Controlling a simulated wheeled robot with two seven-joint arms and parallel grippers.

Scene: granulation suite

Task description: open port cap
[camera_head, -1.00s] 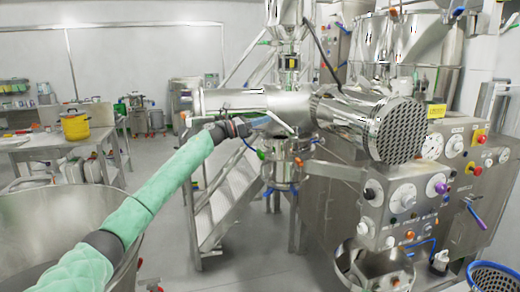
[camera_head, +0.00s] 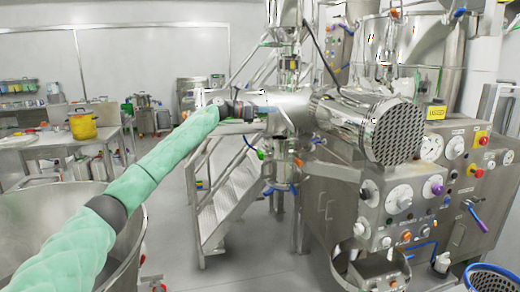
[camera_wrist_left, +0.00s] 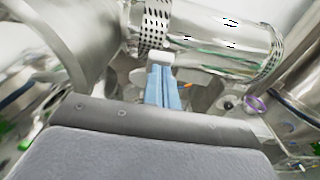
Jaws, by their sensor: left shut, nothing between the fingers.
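My left gripper (camera_head: 268,109) reaches in from the left, in front of the steel horizontal cylinder of the machine (camera_head: 325,108). Its blue fingers (camera_wrist_left: 161,86) are together in the left wrist view, with nothing visible between them. A small white block (camera_wrist_left: 157,59) shows just beyond the fingertips; I cannot tell whether it touches them. The cylinder ends at the right in a round perforated face (camera_head: 398,131). I cannot make out for certain which part is the port cap. My right gripper is not in view.
A control panel with dials and knobs (camera_head: 405,200) stands below the perforated face. A large steel vessel (camera_head: 140,225) is at the lower left. A table with a yellow pot (camera_head: 83,127) is farther back.

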